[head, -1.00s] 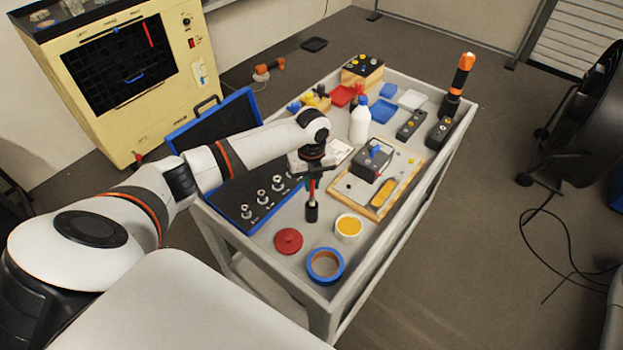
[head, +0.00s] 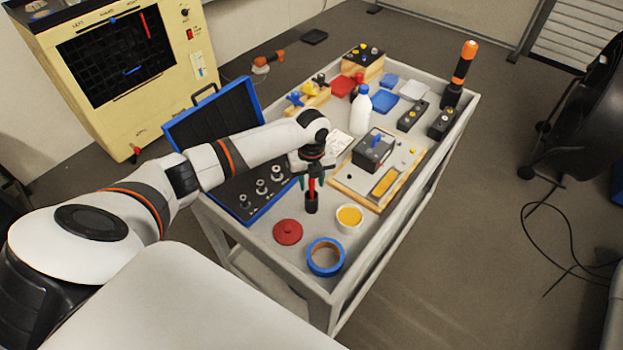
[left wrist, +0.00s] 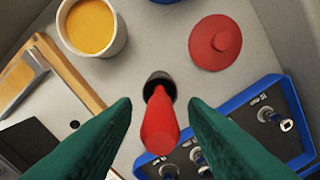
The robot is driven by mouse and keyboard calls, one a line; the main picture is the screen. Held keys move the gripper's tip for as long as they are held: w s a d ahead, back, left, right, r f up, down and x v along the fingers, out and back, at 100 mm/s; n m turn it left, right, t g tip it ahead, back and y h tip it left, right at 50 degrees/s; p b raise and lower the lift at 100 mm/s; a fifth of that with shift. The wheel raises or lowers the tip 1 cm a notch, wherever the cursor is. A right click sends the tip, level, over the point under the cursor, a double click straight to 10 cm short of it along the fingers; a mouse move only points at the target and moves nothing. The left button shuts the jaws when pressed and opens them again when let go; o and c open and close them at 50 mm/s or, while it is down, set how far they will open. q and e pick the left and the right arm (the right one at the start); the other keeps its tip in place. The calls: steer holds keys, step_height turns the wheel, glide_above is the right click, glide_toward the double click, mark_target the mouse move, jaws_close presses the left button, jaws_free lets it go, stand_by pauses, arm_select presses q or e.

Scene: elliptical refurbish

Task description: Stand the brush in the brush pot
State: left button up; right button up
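The red-handled brush (head: 312,186) stands nearly upright in the small black brush pot (head: 311,204) on the cart. Its lower end is hidden inside the pot. My left gripper (head: 312,181) is over the pot, pointing down, with its dark green fingers apart on either side of the handle. In the left wrist view the red handle (left wrist: 160,122) rises from the dark pot (left wrist: 159,79) between the open fingertips (left wrist: 159,104), with a gap on both sides. My right gripper is not in view.
A yellow-filled white cup (head: 348,217), a red lid (head: 288,232) and a blue tape roll (head: 326,257) lie near the pot. An open blue case (head: 250,213) is on the left, a wooden-edged board (head: 350,182) on the right. A white bottle (head: 361,108) stands behind.

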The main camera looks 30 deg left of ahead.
arm_select(q)
step_height(320, 180, up, 12)
steer(key=b, duration=0.2)
stand_by(0.5)
steer(key=shift+s+f, duration=0.1)
stand_by(0.8)
